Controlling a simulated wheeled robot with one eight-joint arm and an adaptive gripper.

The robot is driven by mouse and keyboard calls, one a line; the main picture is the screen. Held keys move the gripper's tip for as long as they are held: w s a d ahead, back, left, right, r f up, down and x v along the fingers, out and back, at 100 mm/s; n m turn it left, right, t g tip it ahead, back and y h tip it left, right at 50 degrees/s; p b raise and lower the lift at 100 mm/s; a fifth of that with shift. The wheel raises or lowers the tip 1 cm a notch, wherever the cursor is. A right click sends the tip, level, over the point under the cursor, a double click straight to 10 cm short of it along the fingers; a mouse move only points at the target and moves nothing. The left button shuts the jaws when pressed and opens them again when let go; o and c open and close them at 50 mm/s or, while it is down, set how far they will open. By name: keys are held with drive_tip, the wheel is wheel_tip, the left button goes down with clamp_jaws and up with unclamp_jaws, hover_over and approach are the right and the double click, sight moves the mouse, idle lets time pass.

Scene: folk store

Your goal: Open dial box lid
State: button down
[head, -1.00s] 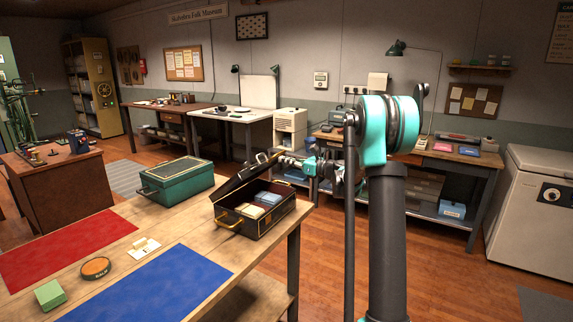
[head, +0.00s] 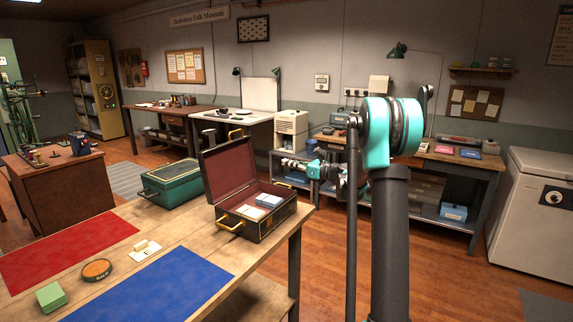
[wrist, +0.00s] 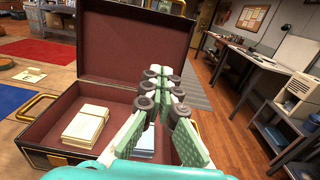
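The dial box (head: 262,228) is a black case with gold trim and handle on the wooden table's right end. Its lid (head: 228,170) stands wide open, upright and leaning back, showing a dark red lining. Light and bluish stacks lie inside. In the wrist view the box (wrist: 55,135) and lid (wrist: 110,52) fill the left and middle. I see nothing held.
A green case (head: 172,182) stands close behind the lid. A red mat (head: 65,245), a blue mat (head: 155,290), a round orange tin (head: 97,270) and a green block (head: 51,297) lie on the same table. Floor is free to the right.

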drive_tip(key=v, duration=1)
idle(0.4)
drive_tip(key=s+a+f+n+g+h, duration=0.35)
drive_tip(key=s+f+n, duration=0.3)
drive_tip(key=s, duration=0.45)
drive_tip(key=s+a+f+n+g+h, duration=0.2)
drive_tip(key=s+f+n+h, duration=0.35)
drive_tip(key=s, duration=0.55)
drive_tip(key=s+d+f+n+h, duration=0.3)
drive_tip(key=s+d+f+n, duration=0.1)
drive_tip(key=s, duration=0.5)
drive_tip(key=s+d+f+n+h, duration=0.2)
drive_tip(key=s+d+f+n, duration=0.3)
drive_tip(key=s+n, duration=0.4)
drive_tip(key=shift+s+f+g+h, duration=0.35)
drive_tip(key=shift+s+f+h, duration=0.05)
drive_tip(key=shift+s+f, duration=0.4)
